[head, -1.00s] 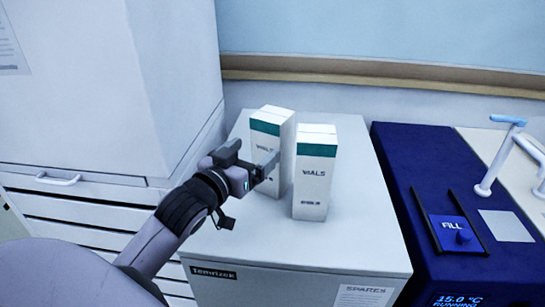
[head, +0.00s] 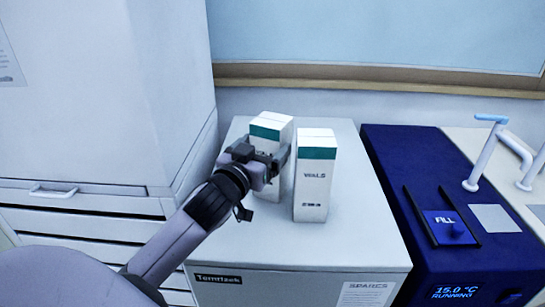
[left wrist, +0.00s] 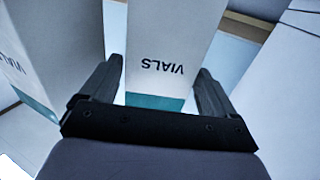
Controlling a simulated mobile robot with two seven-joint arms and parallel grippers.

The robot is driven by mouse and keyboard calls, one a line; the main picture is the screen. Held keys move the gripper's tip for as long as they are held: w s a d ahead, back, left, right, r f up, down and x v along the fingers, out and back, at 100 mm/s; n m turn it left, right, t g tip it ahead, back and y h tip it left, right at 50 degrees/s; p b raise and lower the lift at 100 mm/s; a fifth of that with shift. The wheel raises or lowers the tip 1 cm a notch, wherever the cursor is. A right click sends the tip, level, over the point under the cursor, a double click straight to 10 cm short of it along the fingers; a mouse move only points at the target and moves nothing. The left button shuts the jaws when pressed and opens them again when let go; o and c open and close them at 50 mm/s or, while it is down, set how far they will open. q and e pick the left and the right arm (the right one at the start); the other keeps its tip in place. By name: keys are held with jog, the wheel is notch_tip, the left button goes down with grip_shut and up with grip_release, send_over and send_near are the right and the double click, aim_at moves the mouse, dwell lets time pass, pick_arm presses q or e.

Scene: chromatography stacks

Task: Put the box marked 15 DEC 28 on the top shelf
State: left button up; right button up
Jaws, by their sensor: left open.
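Two tall white boxes with green bands, both lettered VIALS, stand upright on a white cabinet top. My left gripper (head: 268,160) is open at the left box (head: 272,128) and hides part of its front. In the left wrist view the open fingers (left wrist: 156,88) lie on either side of this box (left wrist: 168,40), which appears upside down. The right box (head: 315,178) stands close beside it and also shows at the left of the wrist view (left wrist: 45,50). It has small print low on its front, too blurred to read. The left box's date is hidden. No top shelf is identifiable.
The white cabinet (head: 350,235) has free room in front of the boxes. A blue unit (head: 400,165) with a FILL panel and lit display stands right. A tall white housing above drawers (head: 110,100) is at left, a wall behind.

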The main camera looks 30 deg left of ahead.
pick_arm(q)
jog(key=w, duration=0.4)
jog(key=w+a, duration=0.1)
jog(key=shift+w+p, duration=0.3)
jog(key=shift+w, duration=0.1)
jog(key=shift+c, duration=0.3)
jog(key=c, duration=1.3)
jog(key=shift+c, duration=0.2)
jog(key=shift+r, duration=0.15)
notch_tip(320, 180, up, 20)
jog(key=p, duration=0.2)
jog(key=shift+s, duration=0.1)
